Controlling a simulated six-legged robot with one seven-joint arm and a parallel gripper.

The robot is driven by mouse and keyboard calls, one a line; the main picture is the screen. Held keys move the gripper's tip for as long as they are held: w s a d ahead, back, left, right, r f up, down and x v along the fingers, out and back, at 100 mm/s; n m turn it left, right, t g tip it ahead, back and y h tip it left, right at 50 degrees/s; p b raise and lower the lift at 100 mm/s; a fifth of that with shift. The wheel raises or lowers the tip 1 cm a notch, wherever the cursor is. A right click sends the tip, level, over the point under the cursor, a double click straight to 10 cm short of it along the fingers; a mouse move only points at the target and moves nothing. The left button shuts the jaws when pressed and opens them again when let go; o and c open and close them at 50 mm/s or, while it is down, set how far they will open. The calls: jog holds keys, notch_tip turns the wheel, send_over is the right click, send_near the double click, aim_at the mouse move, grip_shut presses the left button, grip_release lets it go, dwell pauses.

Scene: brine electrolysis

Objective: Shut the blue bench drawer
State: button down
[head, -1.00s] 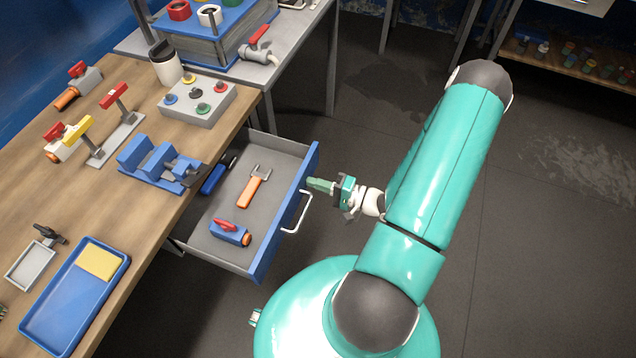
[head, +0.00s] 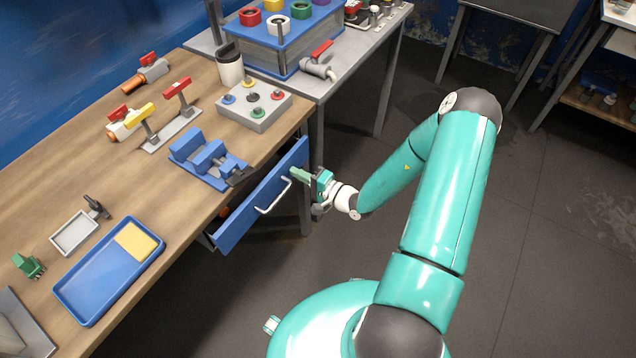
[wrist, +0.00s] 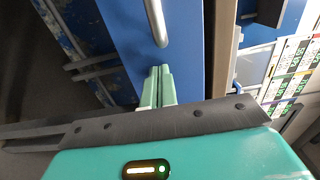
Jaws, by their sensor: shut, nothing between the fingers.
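The blue drawer front (head: 262,200) stands under the right edge of the wooden bench, with a light metal bar handle (head: 274,196). The drawer is nearly in, its front close to the bench edge; a narrow dark gap shows at its lower left. Most of its inside is hidden. My gripper (head: 299,175) is shut and empty, its green fingertips at the drawer front, right of the handle. In the wrist view the shut fingertips (wrist: 158,72) point at the blue front (wrist: 180,75) beside the handle (wrist: 156,22); I cannot tell if they touch it.
On the wooden bench (head: 60,190) are a blue vise (head: 206,158), a button box (head: 254,105), valves on a stand (head: 172,125) and a blue tray (head: 75,293). A grey table (head: 350,62) adjoins behind. The floor to the right is clear.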

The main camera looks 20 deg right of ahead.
aim_at(291, 177)
jog(key=x, duration=0.3)
jog(key=shift+w+a+r, duration=0.1)
jog(key=shift+w+a, duration=0.1)
jog(key=shift+w, duration=0.05)
dwell(0.4)
